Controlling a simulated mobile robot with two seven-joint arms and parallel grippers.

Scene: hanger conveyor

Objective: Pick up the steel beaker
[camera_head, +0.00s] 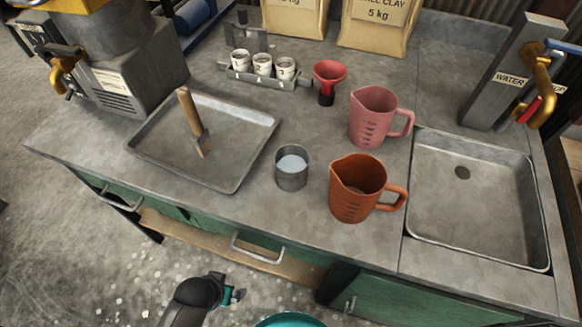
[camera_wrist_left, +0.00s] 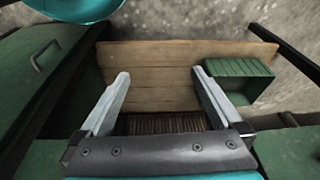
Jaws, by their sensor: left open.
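The steel beaker (camera_head: 291,168) stands upright on the grey worktop, between the shallow metal tray and the orange jug, with pale contents inside. My left arm (camera_head: 195,298) shows at the bottom of the head view, low in front of the bench and well apart from the beaker. In the left wrist view my left gripper (camera_wrist_left: 160,72) is open, with nothing between its fingers. It faces a wooden shelf under the bench, and the beaker is not in that view. My right gripper is not in view.
An orange jug (camera_head: 357,190) stands close right of the beaker, a pink jug (camera_head: 373,118) behind it. The metal tray (camera_head: 232,185) with a wooden-handled tool is at left, a sink (camera_head: 470,215) at right. Below are the wooden shelf (camera_wrist_left: 155,75), a green crate (camera_wrist_left: 245,75) and drawer handles (camera_head: 258,250).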

